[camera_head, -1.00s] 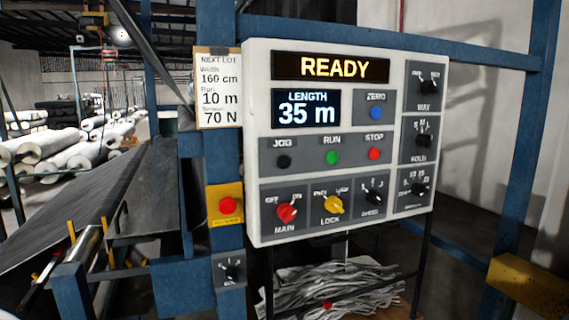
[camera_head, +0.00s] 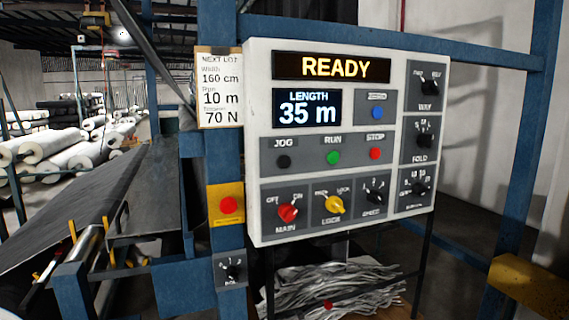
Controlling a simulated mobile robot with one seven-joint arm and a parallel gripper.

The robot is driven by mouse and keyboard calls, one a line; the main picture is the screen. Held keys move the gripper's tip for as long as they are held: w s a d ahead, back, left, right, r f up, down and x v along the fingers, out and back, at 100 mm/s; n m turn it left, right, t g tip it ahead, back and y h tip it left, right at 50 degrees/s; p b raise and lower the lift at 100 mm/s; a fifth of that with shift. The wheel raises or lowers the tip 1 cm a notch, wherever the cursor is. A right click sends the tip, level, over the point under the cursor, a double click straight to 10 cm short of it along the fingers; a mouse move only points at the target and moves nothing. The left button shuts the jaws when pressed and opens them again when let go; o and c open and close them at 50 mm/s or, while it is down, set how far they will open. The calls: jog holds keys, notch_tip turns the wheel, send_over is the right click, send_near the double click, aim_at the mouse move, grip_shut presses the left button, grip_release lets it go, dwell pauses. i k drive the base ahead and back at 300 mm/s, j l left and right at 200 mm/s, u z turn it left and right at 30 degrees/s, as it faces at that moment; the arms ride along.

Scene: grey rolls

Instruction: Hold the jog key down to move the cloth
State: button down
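The jog key (camera_head: 284,162) is a round black button under the label JOG, at the left of the middle row on the white control panel (camera_head: 254,100). Nothing covers or touches it in this view. The panel's upper display (camera_head: 331,67) reads READY, and the length display (camera_head: 306,109) reads 35 m. The dark cloth (camera_head: 85,205) lies along the sloping machine bed at the left. My gripper is not in view.
Close to the jog key are the green RUN key (camera_head: 333,158) and red STOP key (camera_head: 375,154). A red button on a yellow plate (camera_head: 227,205) sits left of the panel. Blue posts (camera_head: 222,160) frame the panel. A yellow block (camera_head: 530,284) stands at lower right.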

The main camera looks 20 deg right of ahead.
aim_at(283, 161)
jog(key=i+z, duration=0.1)
jog(key=z, duration=0.3)
jog(key=i+z, duration=0.1)
jog(key=z, duration=0.3)
jog(key=i+z, duration=0.1)
jog(key=z, duration=0.3)
jog(key=i+z, duration=0.1)
jog(key=z, duration=0.3)
